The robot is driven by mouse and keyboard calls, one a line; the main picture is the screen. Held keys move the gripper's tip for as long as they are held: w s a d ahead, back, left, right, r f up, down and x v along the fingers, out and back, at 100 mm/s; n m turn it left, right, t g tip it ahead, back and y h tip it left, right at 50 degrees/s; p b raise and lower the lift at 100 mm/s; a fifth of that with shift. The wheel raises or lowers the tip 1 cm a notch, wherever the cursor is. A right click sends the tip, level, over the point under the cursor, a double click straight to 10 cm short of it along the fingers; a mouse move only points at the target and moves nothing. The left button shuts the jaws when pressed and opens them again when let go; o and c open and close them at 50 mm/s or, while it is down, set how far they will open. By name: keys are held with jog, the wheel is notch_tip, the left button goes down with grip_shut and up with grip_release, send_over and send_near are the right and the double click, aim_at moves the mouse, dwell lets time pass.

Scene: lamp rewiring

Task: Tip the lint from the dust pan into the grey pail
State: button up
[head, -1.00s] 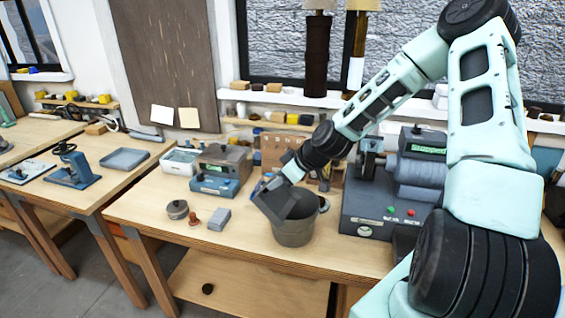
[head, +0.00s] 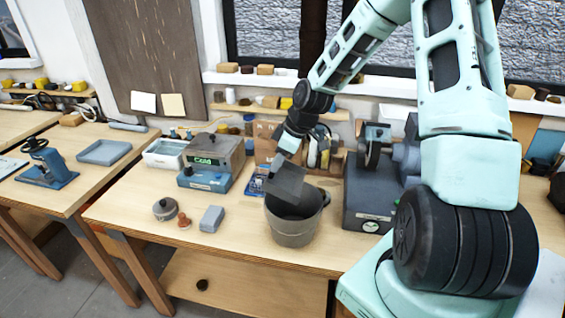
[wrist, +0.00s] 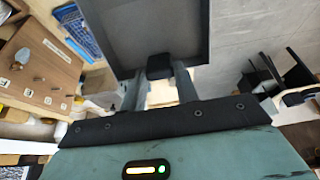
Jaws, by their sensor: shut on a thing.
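The grey pail (head: 292,232) stands on the workbench in the head view, its dark inside partly showing. The dark grey dust pan (head: 286,182) is tilted over the pail's mouth, its lower edge at or just inside the rim. My gripper (head: 272,172) is above and behind the pail, shut on the pan's handle. In the wrist view the gripper (wrist: 158,88) is closed around the dark handle end, and the pan (wrist: 150,35) reaches away from it, its visible face bare. I cannot make out any lint in the pan or the pail.
A grey machine (head: 375,190) stands close right of the pail.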

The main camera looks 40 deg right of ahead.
jog(key=shift+w+a+r+g+h+b, duration=0.25)
jog(key=shift+w+a+g+h+b, duration=0.35)
jog(key=shift+w+g, duration=0.2)
jog(key=shift+w+a+r+g+h, duration=0.3)
jog(key=shift+w+a+g+h, duration=0.2)
jog(key=shift+g+h, duration=0.4)
